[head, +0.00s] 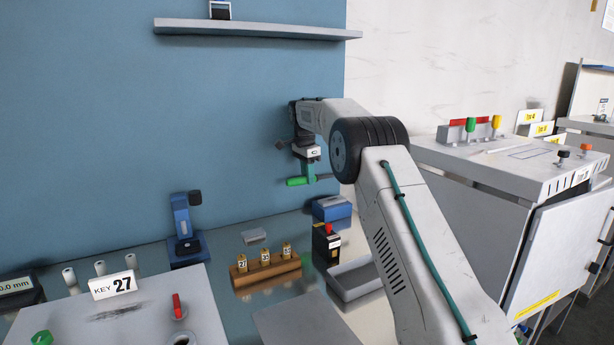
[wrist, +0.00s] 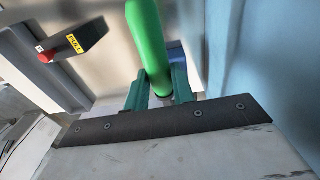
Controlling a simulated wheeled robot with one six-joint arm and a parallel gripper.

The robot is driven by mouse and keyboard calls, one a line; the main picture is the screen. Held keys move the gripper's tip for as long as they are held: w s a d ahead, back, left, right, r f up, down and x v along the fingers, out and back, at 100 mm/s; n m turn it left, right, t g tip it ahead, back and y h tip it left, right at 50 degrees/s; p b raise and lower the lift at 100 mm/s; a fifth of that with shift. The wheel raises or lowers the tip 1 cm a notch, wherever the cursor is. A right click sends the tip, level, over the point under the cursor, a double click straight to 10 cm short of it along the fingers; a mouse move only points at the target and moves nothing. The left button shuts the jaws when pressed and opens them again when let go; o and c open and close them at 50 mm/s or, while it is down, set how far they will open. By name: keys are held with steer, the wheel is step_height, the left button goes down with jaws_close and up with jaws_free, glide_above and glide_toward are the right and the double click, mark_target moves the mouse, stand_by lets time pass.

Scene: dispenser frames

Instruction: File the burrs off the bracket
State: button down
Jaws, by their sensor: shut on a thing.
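My gripper (head: 309,170) is shut on a green-handled tool (head: 299,181), held in the air above the back of the bench, in front of the blue wall. In the wrist view the green handle (wrist: 147,40) stands out between the two green-grey fingers (wrist: 160,88). The tool's working end is not clear, so I cannot confirm that it is the file. I cannot pick out the bracket for certain. A small grey piece (head: 254,236) lies on the bench behind the wooden block, too small to identify.
A blue stand (head: 184,232), a wooden block (head: 265,275) with brass pieces, a black box with a red top (head: 326,247), a blue box (head: 332,209) and a grey tray (head: 357,292) stand below. A KEY 27 sign (head: 113,286) is left. A shelf (head: 258,30) hangs above.

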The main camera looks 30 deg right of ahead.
steer(key=shift+d+g, duration=0.1)
steer(key=shift+g, duration=0.3)
steer(key=shift+f, duration=3.65)
steer(key=shift+f, duration=0.7)
